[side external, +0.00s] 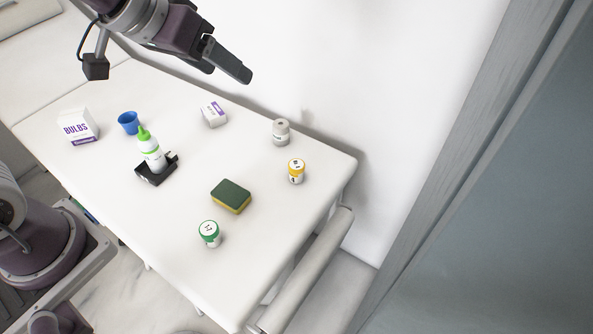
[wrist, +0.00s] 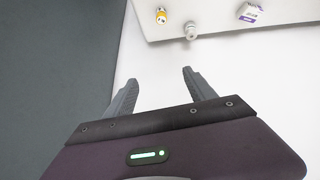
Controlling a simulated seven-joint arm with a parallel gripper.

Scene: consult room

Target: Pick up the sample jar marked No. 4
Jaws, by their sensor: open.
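Three small jars stand on the white table. One has a yellow lid (side external: 296,171), one a grey-white lid (side external: 281,132), and one a green lid (side external: 209,233). Their markings are too small for me to tell which is No. 4. The wrist view shows the yellow-lidded jar (wrist: 161,16) and the grey-white jar (wrist: 191,31) near its top edge. My gripper (side external: 238,70) is high above the back of the table, well apart from all the jars. In the wrist view my gripper (wrist: 160,76) has its fingers spread with nothing between them.
A green-and-yellow sponge (side external: 231,196) lies between the green and yellow jars. A wall borders the table's back.

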